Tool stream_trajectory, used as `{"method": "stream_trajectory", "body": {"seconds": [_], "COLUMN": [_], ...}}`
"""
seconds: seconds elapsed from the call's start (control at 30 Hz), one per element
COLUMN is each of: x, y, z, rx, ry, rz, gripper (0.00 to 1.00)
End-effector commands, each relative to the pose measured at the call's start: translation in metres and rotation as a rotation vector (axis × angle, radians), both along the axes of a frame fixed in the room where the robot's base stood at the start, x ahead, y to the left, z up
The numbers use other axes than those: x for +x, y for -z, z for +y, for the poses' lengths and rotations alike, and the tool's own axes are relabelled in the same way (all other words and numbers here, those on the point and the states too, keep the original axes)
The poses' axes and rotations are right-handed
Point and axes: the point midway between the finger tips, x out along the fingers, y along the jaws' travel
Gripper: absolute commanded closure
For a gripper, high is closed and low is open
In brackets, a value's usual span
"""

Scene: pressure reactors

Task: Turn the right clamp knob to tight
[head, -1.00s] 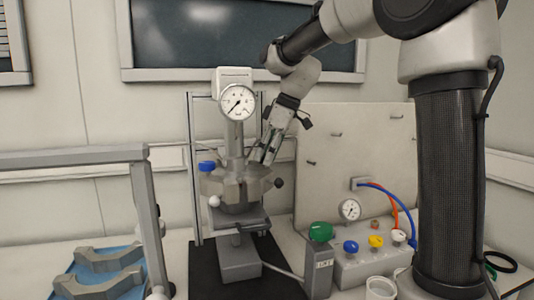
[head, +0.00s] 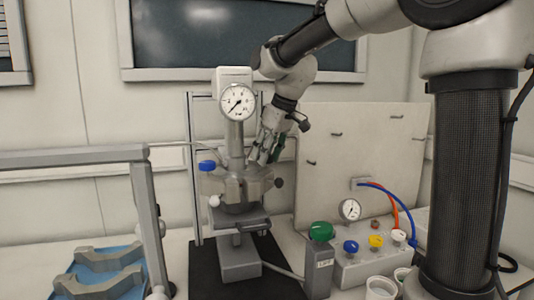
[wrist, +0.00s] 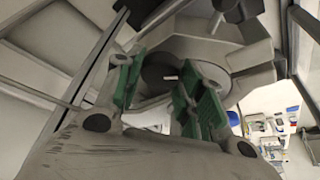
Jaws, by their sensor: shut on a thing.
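The reactor has a grey clamp ring (head: 236,186) below its neck and gauge (head: 237,102). A dark ball-ended part (head: 279,182) sticks out at the ring's right, and a white ball (head: 214,201) sits at its front left. My gripper (head: 264,158) reaches down from behind at the upper right of the ring. In the wrist view my gripper (wrist: 160,90) has green-padded fingers on both sides of a dark round knob (wrist: 160,72), which I take for the right clamp knob. The knob's marking cannot be read, and in the head view the fingers and clamp hide the grip.
A blue knob (head: 207,166) is at the reactor's left. A white panel (head: 360,150) stands right of my gripper. A valve box (head: 370,262) with coloured knobs and a green knob (head: 321,231) are in front of it. A grey frame (head: 150,220) stands at left.

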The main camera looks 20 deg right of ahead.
Motion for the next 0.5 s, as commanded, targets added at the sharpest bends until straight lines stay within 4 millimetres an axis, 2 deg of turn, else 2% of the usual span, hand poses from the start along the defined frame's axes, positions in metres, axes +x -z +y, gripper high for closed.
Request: {"method": "stream_trajectory", "body": {"seconds": [0.5], "x": [-0.0005], "y": [-0.0009], "z": [0.0022], "rx": [0.001], "ry": [0.372], "rz": [-0.002], "gripper": [0.85]}}
